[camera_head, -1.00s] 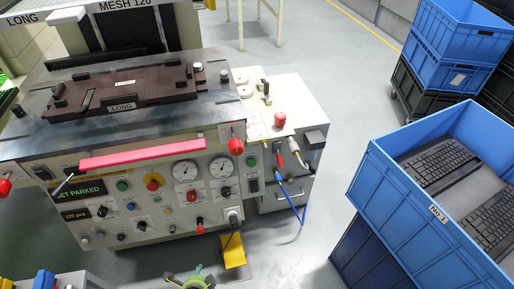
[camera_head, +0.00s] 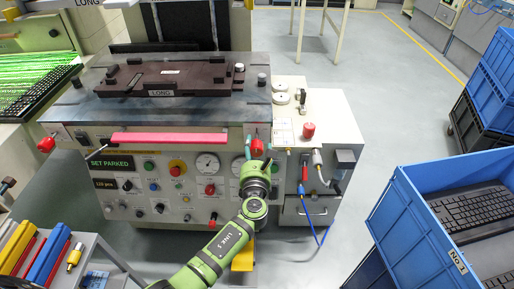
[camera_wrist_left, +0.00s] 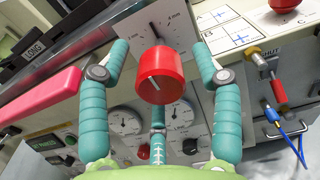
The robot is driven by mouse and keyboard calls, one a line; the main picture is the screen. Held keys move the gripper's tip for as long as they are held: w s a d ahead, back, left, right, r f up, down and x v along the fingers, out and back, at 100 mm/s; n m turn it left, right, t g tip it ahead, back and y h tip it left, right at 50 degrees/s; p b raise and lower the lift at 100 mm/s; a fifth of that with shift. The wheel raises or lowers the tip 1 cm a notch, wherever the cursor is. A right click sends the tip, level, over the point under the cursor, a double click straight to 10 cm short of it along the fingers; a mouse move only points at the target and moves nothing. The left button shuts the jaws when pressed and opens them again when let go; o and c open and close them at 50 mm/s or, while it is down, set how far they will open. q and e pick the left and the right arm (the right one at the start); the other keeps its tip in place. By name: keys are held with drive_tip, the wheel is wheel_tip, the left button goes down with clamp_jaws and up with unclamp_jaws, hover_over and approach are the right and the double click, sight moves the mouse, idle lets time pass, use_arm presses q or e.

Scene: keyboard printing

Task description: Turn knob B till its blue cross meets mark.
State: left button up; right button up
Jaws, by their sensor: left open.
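A red knob (camera_wrist_left: 160,75) with a white line on its face stands out from a scale plate (camera_wrist_left: 160,30) on the machine front; I cannot read its letter. My left gripper (camera_wrist_left: 160,60) is open, with teal fingers around the knob and gaps at both sides. In the head view the left gripper (camera_head: 258,148) is at the red knob (camera_head: 258,132) at the panel's right end and partly hides it. A white card (camera_wrist_left: 232,32) right of the knob shows blue crosses, too small to read the offset. My right gripper is not in view.
A pink-red bar (camera_head: 168,139) runs along the machine front, left of the gripper. Gauges (camera_head: 207,163) and buttons fill the panel. A side cabinet (camera_head: 325,130) with a blue hose stands to the right. A blue crate (camera_head: 410,215) holds keyboards at the right.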

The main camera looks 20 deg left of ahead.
use_arm(q)
drive_tip(key=shift+w+a, duration=0.1)
drive_tip(key=shift+w, duration=0.5)
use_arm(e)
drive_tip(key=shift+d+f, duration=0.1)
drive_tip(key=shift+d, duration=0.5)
use_arm(q)
drive_tip(key=c, duration=1.2)
drive_tip(key=shift+f, duration=0.1)
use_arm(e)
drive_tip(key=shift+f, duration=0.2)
